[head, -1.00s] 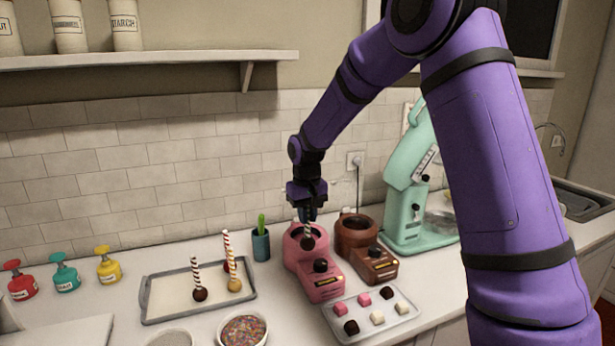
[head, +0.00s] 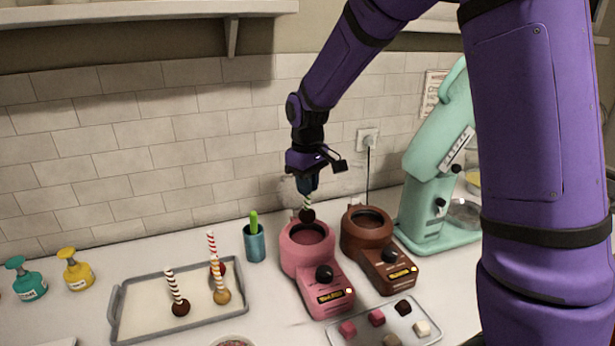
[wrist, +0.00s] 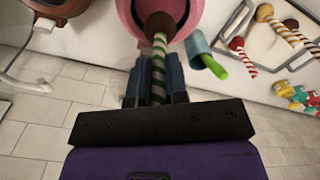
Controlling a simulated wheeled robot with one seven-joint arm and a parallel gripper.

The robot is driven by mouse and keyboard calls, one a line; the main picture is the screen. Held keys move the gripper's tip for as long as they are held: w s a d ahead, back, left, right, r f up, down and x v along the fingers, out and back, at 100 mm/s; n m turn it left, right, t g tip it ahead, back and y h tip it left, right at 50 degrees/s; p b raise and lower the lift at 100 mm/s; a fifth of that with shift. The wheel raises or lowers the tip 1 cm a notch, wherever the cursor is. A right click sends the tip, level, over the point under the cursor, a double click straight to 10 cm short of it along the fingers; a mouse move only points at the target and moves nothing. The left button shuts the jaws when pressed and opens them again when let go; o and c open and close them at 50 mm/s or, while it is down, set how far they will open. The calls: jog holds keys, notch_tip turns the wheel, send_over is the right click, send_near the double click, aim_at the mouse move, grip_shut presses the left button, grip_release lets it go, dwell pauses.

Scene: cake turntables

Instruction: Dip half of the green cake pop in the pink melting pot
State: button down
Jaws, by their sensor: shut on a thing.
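My gripper (head: 308,188) is shut on the green-and-white striped stick of the green cake pop (head: 307,215) and points down. The stick is roughly upright, with its dark brown ball at the bottom. In the head view the ball shows against the back rim of the pink melting pot (head: 293,261), above its dark pink melt. In the wrist view the stick (wrist: 159,58) runs from between the fingers to the ball (wrist: 158,24), which overlaps the opening of the pink pot (wrist: 127,14). I cannot tell whether the ball carries a fresh coat.
A brown melting pot (head: 352,240) stands close at the right, with a mint mixer (head: 425,205) beyond. A teal cup (head: 256,245) is at the left, then a tray (head: 135,335) with other cake pops. A chocolate tray (head: 365,336) lies in front.

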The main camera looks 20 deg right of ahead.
aim_at(307, 210)
jog(key=shift+f, duration=3.25)
jog(key=shift+f, duration=0.25)
jog(key=shift+f, duration=0.3)
jog(key=shift+r, duration=0.15)
jog(key=shift+r, duration=1.5)
